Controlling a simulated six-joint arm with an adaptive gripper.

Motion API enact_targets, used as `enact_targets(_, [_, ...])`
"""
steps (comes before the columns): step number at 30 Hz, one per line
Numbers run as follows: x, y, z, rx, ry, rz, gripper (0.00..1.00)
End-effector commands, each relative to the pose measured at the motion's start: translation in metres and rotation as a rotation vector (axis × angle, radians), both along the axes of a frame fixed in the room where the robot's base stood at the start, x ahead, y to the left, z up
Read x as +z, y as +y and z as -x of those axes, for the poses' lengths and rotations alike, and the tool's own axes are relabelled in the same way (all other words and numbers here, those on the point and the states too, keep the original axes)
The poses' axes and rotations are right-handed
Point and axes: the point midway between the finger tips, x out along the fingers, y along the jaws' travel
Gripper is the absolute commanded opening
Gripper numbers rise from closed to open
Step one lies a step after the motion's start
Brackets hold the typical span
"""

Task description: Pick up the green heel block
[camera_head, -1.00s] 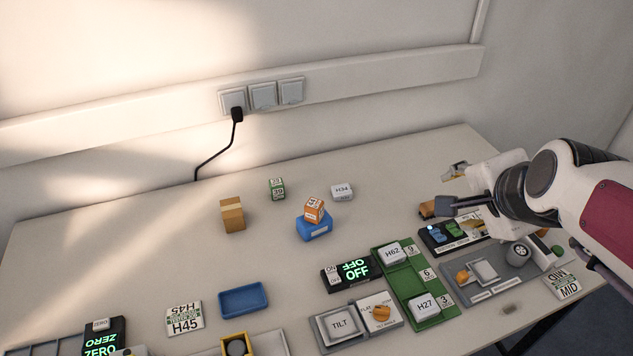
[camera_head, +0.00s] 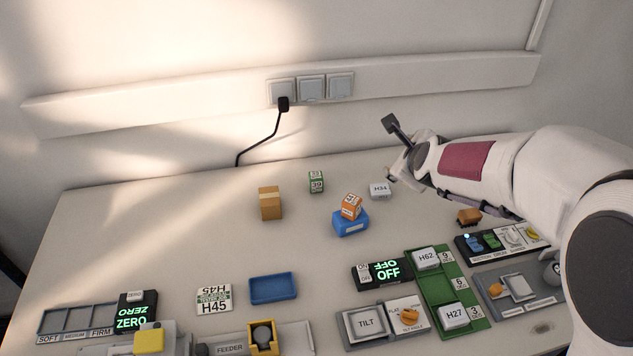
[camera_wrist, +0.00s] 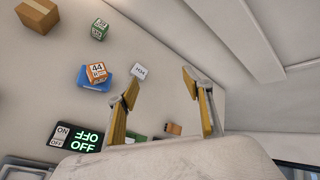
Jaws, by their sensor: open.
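The green heel block (camera_head: 316,182) is a small green cube with white number labels. It stands on the table toward the back, between the cardboard box and the white H34 block. It also shows at the upper left of the wrist view (camera_wrist: 99,29). My gripper (camera_head: 388,150) is above the back right of the table, to the right of the green block and apart from it. In the wrist view its two yellow-padded fingers (camera_wrist: 160,80) are spread with nothing between them.
A cardboard box (camera_head: 270,203) stands left of the green block. The wall with sockets (camera_head: 311,88) is behind. The left table area is clear.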

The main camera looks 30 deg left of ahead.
Motion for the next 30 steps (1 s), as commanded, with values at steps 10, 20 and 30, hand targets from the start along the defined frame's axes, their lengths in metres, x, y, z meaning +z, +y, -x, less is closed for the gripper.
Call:
enact_targets(10, [-0.056,0.080,-0.012,-0.163,0.097,-0.252,0.50])
enact_targets(20, [-0.116,0.146,-0.008,-0.312,0.192,-0.490,0.50])
enact_targets(30, [-0.177,0.198,0.010,-0.445,0.284,-0.713,0.50])
